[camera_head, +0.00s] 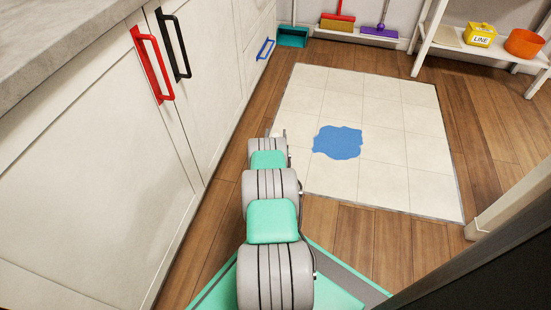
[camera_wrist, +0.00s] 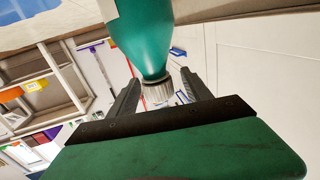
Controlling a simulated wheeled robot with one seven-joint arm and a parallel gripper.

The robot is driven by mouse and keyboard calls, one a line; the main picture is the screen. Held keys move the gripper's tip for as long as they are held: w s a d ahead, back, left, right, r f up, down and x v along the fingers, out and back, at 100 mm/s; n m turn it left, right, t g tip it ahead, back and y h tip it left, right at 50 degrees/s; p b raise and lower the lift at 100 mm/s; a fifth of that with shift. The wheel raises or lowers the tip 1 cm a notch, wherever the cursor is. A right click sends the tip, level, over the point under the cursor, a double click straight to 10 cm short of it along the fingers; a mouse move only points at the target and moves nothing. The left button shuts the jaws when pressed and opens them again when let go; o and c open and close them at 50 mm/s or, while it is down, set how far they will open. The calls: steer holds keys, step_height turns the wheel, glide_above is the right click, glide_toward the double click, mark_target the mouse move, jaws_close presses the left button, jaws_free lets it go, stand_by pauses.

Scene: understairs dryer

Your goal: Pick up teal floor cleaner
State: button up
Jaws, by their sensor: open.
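The teal floor cleaner is a teal bottle (camera_wrist: 142,40) with a ribbed pale cap (camera_wrist: 158,94), seen at the top middle of the wrist view. The wrist view looks upside down, so the bottle's cap end points toward my gripper. My gripper (camera_wrist: 160,88) is open, with one dark finger on each side of the cap. Gaps show beside the cap, and I cannot tell whether either finger touches it. In the head view my arm reaches forward along the cabinets. I cannot make out the bottle there, and my arm hides most of the gripper.
White cabinets (camera_head: 95,150) with a red handle (camera_head: 152,64) and a black handle (camera_head: 173,45) run along the left. A blue puddle (camera_head: 338,142) lies on pale tiles (camera_head: 400,125). Brooms and a teal dustpan (camera_head: 293,37) stand at the back. A shelf (camera_head: 470,48) is at back right.

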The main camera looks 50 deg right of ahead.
steer(key=shift+w+d+f, duration=0.25)
steer(key=shift+w+d, duration=0.1)
steer(key=shift+d, duration=0.2)
steer(key=shift+w+d+r, duration=0.1)
steer(key=shift+d+r, duration=0.05)
steer(key=shift+d, duration=0.05)
jaws_close()
stand_by(0.6)
steer(key=shift+r, duration=0.1)
